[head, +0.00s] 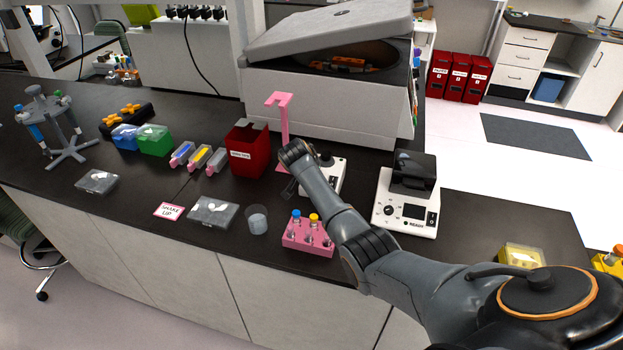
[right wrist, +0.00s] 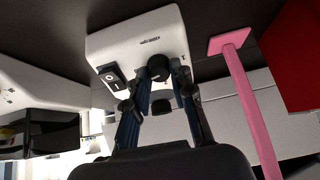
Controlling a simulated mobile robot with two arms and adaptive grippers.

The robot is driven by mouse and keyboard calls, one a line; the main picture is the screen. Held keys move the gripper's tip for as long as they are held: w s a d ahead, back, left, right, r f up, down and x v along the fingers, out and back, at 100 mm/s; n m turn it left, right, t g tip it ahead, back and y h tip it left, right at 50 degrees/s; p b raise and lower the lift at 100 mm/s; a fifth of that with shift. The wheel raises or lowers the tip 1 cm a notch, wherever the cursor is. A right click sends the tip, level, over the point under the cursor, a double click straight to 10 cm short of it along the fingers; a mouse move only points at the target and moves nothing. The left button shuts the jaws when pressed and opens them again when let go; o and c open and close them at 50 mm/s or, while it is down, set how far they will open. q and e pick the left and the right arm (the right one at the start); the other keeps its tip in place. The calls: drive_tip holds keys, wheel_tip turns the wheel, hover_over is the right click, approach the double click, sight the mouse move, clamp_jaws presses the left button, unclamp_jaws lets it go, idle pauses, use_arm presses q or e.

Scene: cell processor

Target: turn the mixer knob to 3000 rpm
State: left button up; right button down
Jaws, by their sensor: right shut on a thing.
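The mixer is a small white box (head: 332,176) on the black bench in the head view, partly hidden behind my right arm. In the right wrist view its white body (right wrist: 140,42) shows with a dark rocker switch (right wrist: 111,76) and a round black knob (right wrist: 158,66). My right gripper (right wrist: 153,82) has its two fingers on either side of the knob and is shut on it. The knob's pointer and any speed marks cannot be read. In the head view the right gripper is mostly hidden by my wrist. My left gripper is not in view.
A pink stand (head: 283,118) rises just beside the mixer, and a red bin (head: 247,152) stands left of it. A white device with a dark lid (head: 405,205) is to the right. A pink tube rack (head: 307,240) sits in front, near the bench edge.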

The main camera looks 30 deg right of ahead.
drive_tip(key=shift+f+m+b, duration=0.2)
drive_tip(key=shift+m+b, duration=0.3)
drive_tip(key=shift+m, duration=0.6)
drive_tip(key=c, duration=1.1)
unclamp_jaws()
drive_tip(key=shift+r, duration=0.1)
drive_tip(key=shift+r, duration=0.1)
drive_tip(key=shift+s+a+r, duration=0.1)
drive_tip(key=shift+a+r, duration=0.1)
drive_tip(key=v, duration=1.1)
drive_tip(key=shift+a+r, duration=0.1)
drive_tip(key=shift+a, duration=0.1)
